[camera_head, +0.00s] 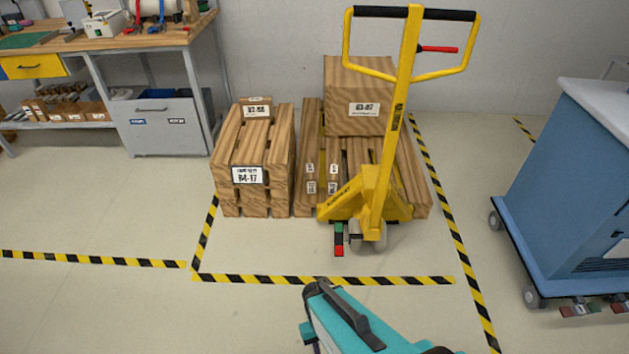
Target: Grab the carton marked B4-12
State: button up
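No label that I can read says B4-12. A wooden block stack (252,150) left of centre bears a label that seems to read B4-17. A small wood-coloured box (256,108) on top of it has a label like B2-88. A larger wood-coloured box (358,88) on the wooden pallet stack (306,165) to the right has a label like B3-07. Small labels on that stack's front are too blurred to read. A teal and black part, apparently my arm with my gripper (318,290), reaches in from the bottom edge, apart from the boxes. Its fingers cannot be made out.
A yellow pallet jack (376,185) stands before the right stack and partly hides it. Black-and-yellow floor tape (320,280) borders the area. A blue cart (570,180) is at right, a workbench (130,40) at upper left. The left foreground floor is clear.

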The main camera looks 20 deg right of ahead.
aim_at(309, 174)
jog(key=k, duration=1.2)
jog(key=u, duration=0.55)
jog(key=i, duration=1.25)
jog(key=u, duration=0.35)
jog(key=i, duration=1.4)
jog(key=z, duration=0.35)
